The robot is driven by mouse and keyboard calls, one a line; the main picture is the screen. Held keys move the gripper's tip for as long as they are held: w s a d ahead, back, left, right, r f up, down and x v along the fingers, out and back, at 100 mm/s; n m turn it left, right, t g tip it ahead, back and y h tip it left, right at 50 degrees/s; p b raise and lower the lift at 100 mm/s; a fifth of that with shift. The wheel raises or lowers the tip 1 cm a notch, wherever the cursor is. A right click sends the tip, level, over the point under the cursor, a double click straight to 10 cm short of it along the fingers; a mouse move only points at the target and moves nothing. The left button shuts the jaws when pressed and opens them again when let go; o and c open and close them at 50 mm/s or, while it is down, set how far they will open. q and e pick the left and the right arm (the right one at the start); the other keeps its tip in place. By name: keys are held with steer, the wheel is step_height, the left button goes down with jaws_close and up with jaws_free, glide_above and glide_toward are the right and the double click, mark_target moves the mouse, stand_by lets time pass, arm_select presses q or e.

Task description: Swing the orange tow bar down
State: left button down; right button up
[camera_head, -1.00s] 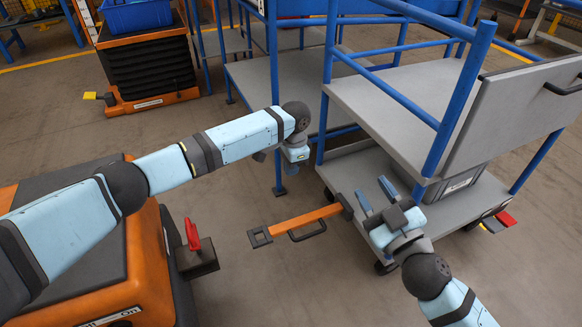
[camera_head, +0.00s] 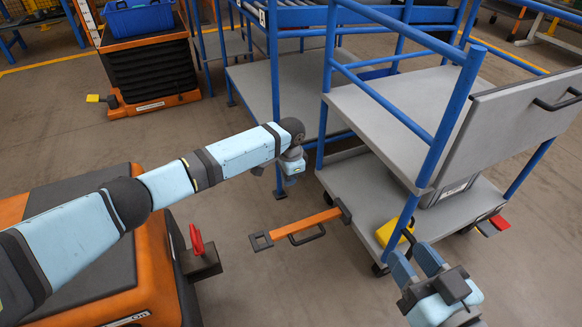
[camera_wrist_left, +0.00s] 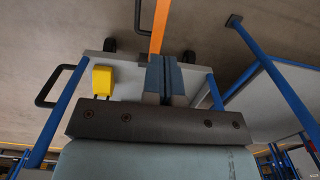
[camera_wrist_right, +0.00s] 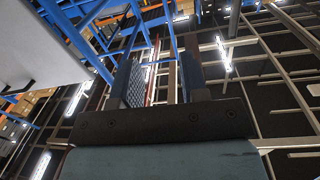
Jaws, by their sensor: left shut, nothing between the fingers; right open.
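The orange tow bar (camera_head: 305,222) sticks out leftward from the low end of the grey cart (camera_head: 350,192), with a black handle and a square dark eye (camera_head: 261,241) at its free end. Its height above the floor is hard to tell. My left gripper (camera_head: 289,179) is shut and empty, pointing down above and behind the bar, apart from it in the head view. In the left wrist view, the bar (camera_wrist_left: 160,28) shows beyond its closed fingers (camera_wrist_left: 164,75). My right gripper (camera_head: 417,262) is open and empty, right of the bar, its fingers tilted upward.
A yellow block (camera_head: 392,233) sits at the cart's near edge. A dark hitch with a red lever (camera_head: 197,245) is on the orange vehicle (camera_head: 150,275) at left. Blue posts (camera_head: 440,130) rise from the cart near my right gripper.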

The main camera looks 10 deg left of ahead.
arm_select(q)
steer(key=shift+s+a+f+p, duration=0.2)
steer(key=shift+p, duration=0.3)
arm_select(e)
steer(key=shift+s+a+m+g, duration=0.3)
steer(key=shift+s+m, duration=0.25)
steer(key=shift+m, duration=0.15)
